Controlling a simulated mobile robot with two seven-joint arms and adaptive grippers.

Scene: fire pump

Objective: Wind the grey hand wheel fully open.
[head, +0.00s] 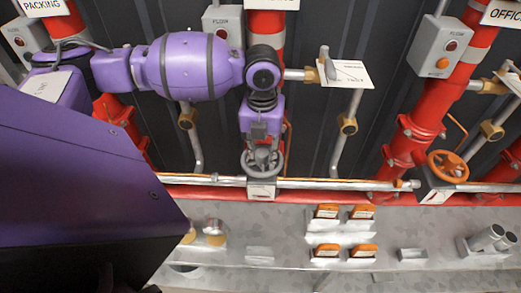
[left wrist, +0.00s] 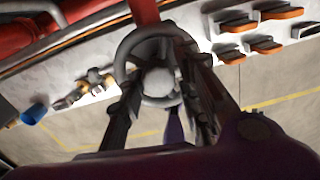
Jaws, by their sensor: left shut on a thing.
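The grey hand wheel (head: 262,161) sits on the pipe below my left arm in the head view. In the left wrist view the wheel (left wrist: 158,70) shows as a ring with a pale round hub. My left gripper (head: 262,150) reaches down onto the wheel from above. In the left wrist view its two dark fingers (left wrist: 160,95) lie on either side of the wheel's near part, shut on it. The exact contact points are partly hidden by the fingers. My right gripper is in neither view.
An orange hand wheel (head: 447,166) is on the pipe to the right. Red vertical pipes (head: 425,115) and grey flow boxes (head: 437,47) stand around. Below, a grey shelf (head: 290,232) holds orange-topped blocks (head: 327,211) and metal fittings (head: 487,238).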

